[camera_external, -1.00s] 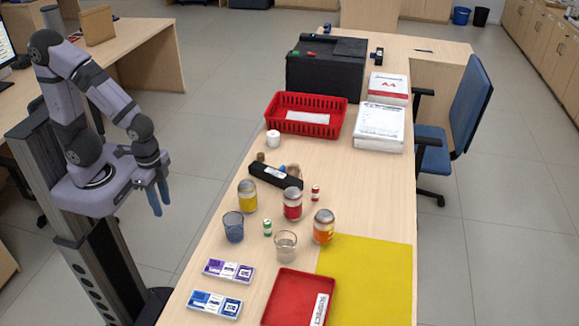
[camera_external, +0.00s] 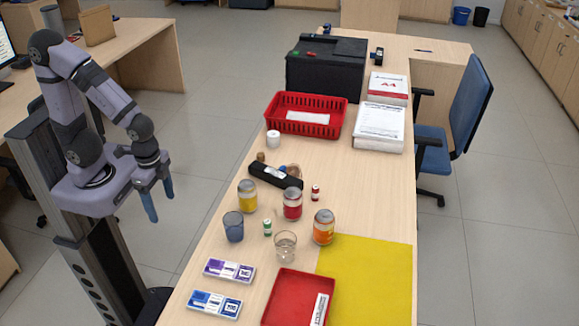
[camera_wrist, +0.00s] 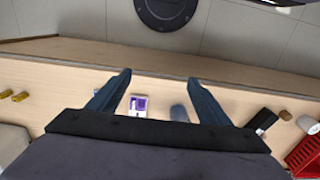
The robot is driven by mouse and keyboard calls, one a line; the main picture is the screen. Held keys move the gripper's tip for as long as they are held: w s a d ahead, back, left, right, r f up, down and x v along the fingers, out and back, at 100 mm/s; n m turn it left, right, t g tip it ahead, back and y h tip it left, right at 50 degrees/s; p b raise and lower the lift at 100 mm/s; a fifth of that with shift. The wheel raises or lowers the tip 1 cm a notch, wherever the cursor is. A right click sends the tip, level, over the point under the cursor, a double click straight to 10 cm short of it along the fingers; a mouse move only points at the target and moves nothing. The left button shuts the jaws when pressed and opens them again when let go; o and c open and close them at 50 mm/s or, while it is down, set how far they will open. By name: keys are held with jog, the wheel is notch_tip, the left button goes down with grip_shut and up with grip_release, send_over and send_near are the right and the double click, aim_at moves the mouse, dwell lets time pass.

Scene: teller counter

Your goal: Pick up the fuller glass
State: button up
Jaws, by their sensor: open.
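Two glasses stand upright on the counter. The blue-tinted glass (camera_external: 233,227) is at the left edge side, and it also shows between my fingers in the wrist view (camera_wrist: 180,114). The clear glass (camera_external: 285,246) is to its right and nearer the camera. The blue one looks darker through its body; the liquid levels are too small to read surely. My gripper (camera_external: 159,205) is open and empty, off the counter's left side, well apart from both glasses. Its two fingers are spread in the wrist view (camera_wrist: 158,90).
A black bar (camera_external: 275,176) lies behind. Two card packs (camera_external: 229,270) and a red tray (camera_external: 290,300) lie in front.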

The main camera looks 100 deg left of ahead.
jog(key=t+b, duration=0.9)
jog(key=t, duration=0.3)
send_near(276, 241)
jog(key=x, duration=0.7)
jog(key=shift+w+d+r, duration=0.2)
jog(key=shift+w+r, duration=0.1)
jog(key=shift+r, duration=0.05)
jog(key=shift+w+a+r+t+b, duration=0.15)
jog(key=shift+w+t+b, duration=0.35)
jog(key=shift+w+t, duration=0.5)
jog(key=shift+f+p+x, duration=0.15)
jog(key=shift+p+x, duration=0.35)
jog(key=shift+x, duration=1.3)
jog(key=shift+f+p+x, duration=0.15)
jog(key=shift+p+x, duration=0.3)
jog(key=shift+x, duration=1.3)
jog(key=shift+s, duration=0.1)
jog(key=c, duration=1.3)
